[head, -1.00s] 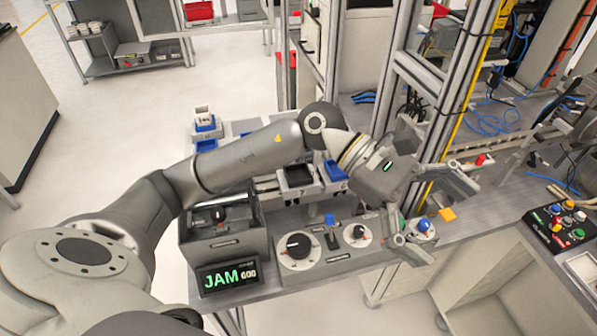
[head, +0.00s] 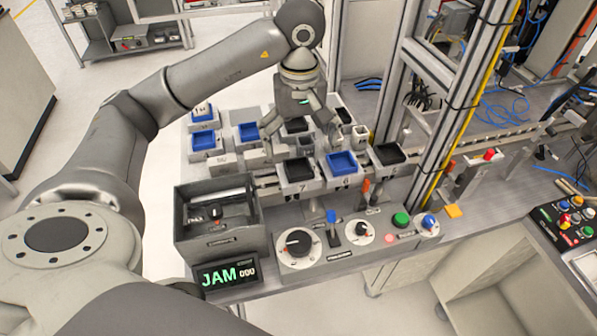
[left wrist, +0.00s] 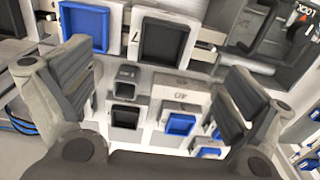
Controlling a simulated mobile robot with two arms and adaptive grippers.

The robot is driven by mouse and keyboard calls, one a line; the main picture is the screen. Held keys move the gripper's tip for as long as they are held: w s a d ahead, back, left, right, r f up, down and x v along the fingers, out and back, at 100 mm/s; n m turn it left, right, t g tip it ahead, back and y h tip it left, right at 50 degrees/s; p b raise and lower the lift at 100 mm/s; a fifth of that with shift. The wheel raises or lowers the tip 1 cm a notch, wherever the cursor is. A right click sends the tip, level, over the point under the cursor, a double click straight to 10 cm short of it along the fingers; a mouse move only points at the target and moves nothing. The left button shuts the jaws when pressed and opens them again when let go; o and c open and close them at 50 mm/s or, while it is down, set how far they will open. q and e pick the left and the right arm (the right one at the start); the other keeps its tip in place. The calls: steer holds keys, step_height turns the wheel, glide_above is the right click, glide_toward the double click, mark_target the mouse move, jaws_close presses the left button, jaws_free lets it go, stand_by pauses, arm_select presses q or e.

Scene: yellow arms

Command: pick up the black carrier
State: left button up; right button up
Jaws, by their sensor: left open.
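Several black carriers show in the head view. One sits in the block marked 7 (head: 299,170), one in the block marked 8 (head: 389,154), and another lies farther back (head: 295,125). Which one the task means cannot be told. My left gripper (head: 301,138) is open and points down above the fixture, behind block 7 and partly in front of the rear black carrier. In the left wrist view the open fingers (left wrist: 160,95) have nothing between them. The block 7 carrier (left wrist: 165,42) shows there beyond the fingers, with small dark pockets (left wrist: 125,118) lower down. My right gripper is not in view.
Blue carriers (head: 342,163) sit among the black ones. A grey open box (head: 217,219) and a JAM display (head: 231,273) stand front left. Knobs and buttons (head: 299,242) line the front panel. A metal upright (head: 433,110) rises at the right.

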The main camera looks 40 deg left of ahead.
mark_target(298, 172)
arm_select(q)
step_height(298, 172, down, 3)
steer(key=shift+r+p, duration=0.1)
steer(key=shift+p, duration=0.25)
steer(key=shift+s+f+p, duration=0.1)
steer(key=shift+f+p, duration=0.25)
steer(key=shift+f, duration=0.05)
step_height(298, 172, down, 4)
steer(key=shift+s+p, duration=0.1)
steer(key=shift+p, duration=0.9)
steer(key=shift+f, duration=0.35)
steer(key=c, duration=1.2)
